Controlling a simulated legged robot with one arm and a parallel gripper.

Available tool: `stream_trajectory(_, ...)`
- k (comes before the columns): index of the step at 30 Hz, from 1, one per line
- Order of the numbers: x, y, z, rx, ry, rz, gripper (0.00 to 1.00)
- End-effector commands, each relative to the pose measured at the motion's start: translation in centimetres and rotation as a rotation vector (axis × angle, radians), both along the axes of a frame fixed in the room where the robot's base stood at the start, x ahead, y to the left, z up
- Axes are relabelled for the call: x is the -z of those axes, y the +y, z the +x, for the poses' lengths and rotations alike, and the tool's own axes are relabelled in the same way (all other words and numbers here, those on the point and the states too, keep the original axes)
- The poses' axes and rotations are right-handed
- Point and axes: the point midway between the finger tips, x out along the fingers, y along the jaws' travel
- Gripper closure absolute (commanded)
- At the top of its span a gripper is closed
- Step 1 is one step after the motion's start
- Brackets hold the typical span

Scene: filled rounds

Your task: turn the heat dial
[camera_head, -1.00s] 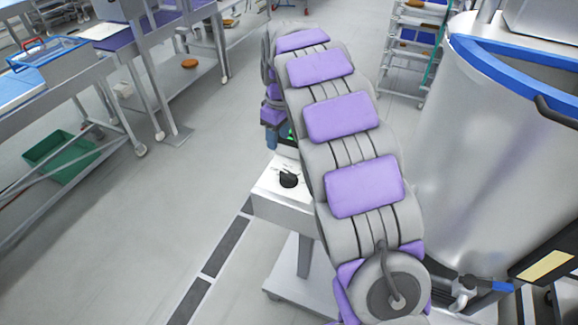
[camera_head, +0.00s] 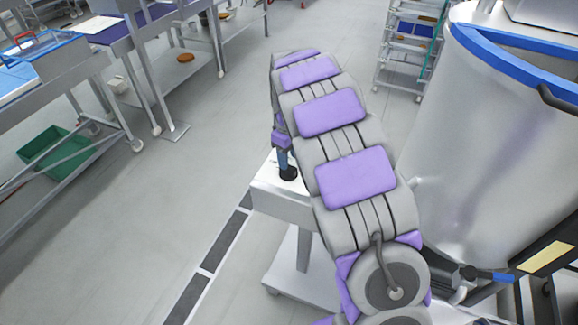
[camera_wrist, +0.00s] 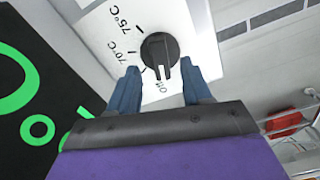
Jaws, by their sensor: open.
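The heat dial (camera_wrist: 159,50) is a round black knob with a raised grip bar on a white panel (camera_wrist: 102,22) marked 70°C and 75°C, with another mark near the lower edge of the knob. My gripper (camera_wrist: 162,78) is open in the wrist view, its two blue fingers on either side of the dial's lower part. I cannot tell whether they touch it. In the head view the dial (camera_head: 288,174) is a dark spot on top of the white box, with my gripper (camera_head: 286,166) right over it and partly hidden by my arm.
A black display with green digits (camera_wrist: 40,85) lies beside the panel. A large steel vat (camera_head: 480,150) with a blue rim stands on the right. Steel tables (camera_head: 70,70) and a green crate (camera_head: 55,148) are on the left. Grey floor between is clear.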

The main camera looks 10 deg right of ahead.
Motion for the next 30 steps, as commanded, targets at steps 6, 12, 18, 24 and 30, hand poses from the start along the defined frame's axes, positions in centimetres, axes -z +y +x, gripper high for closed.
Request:
stream_trajectory(6, 3.2, 0.0, -0.1, -0.001, 0.002, 0.0, 0.51)
stream_trajectory(12, 4.1, 0.0, 0.0, -0.001, -0.002, -0.001, 0.51)
stream_trajectory(18, 4.2, 0.0, 0.0, -0.001, -0.003, -0.001, 0.51)
stream_trajectory(24, 4.2, 0.0, 0.0, -0.001, -0.002, -0.001, 0.64)
stream_trajectory(30, 4.2, 0.0, 0.0, -0.001, -0.002, -0.001, 0.84)
